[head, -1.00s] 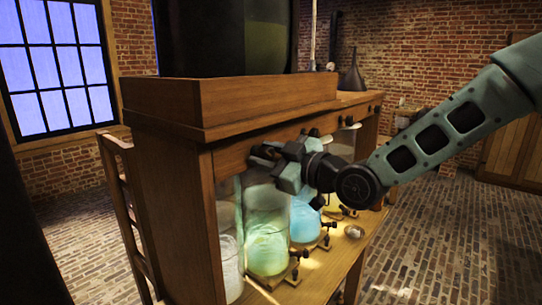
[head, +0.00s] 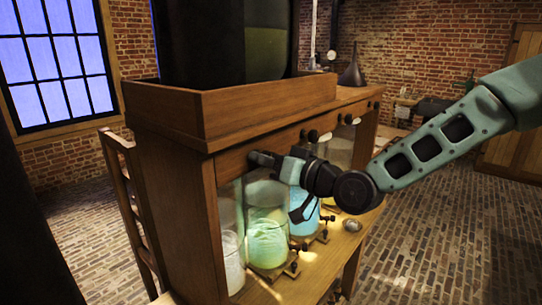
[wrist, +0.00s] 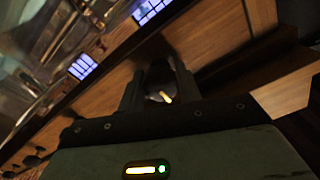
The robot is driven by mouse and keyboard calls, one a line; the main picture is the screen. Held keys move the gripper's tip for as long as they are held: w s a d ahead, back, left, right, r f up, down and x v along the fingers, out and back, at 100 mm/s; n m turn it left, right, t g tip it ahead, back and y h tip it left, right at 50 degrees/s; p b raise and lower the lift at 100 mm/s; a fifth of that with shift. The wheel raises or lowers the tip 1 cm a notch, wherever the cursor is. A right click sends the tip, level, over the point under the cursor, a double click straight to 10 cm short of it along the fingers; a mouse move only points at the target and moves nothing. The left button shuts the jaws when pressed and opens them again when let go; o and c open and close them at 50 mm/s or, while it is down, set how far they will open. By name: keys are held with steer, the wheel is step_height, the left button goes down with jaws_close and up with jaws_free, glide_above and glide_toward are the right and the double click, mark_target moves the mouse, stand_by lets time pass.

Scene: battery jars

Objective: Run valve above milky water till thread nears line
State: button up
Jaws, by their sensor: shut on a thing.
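My gripper (head: 262,158) is at the cabinet's front rail, shut on a dark valve knob, mostly hidden by the jaws in the head view. The wrist view shows the round dark valve knob (wrist: 160,82) with a pale pointer between the fingers. Below the rail stands a jar of whitish, milky water (head: 232,265) at the near left end. A jar of pale green liquid (head: 267,245) stands beside it, roughly below my gripper. I cannot tell for certain which jar the held valve is above. No thread or line can be made out on the jars.
A jar of blue liquid (head: 303,215) stands further along, partly behind my arm. More valve knobs (head: 312,135) run along the rail (head: 235,160). Small dark fittings (head: 293,262) stand before the jars.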

steer(key=o, duration=1.1)
steer(key=shift+o, duration=0.2)
steer(key=v, duration=0.5)
steer(key=s+d+f+n+g+h+b, duration=0.1)
steer(key=s+f+n+g+h, duration=0.2)
steer(key=s+f+g+h, duration=0.65)
steer(key=s+d+h, duration=0.1)
steer(key=s+d, duration=0.3)
steer(key=s, duration=0.3)
steer(key=s+d+f+g+h, duration=0.1)
steer(key=s+d, duration=0.3)
steer(key=s, duration=0.2)
steer(key=s+d+f+m+h+b, duration=0.1)
steer(key=s+d+h, duration=0.1)
steer(key=s+d, duration=0.2)
steer(key=s, duration=0.3)
steer(key=shift+s, duration=0.3)
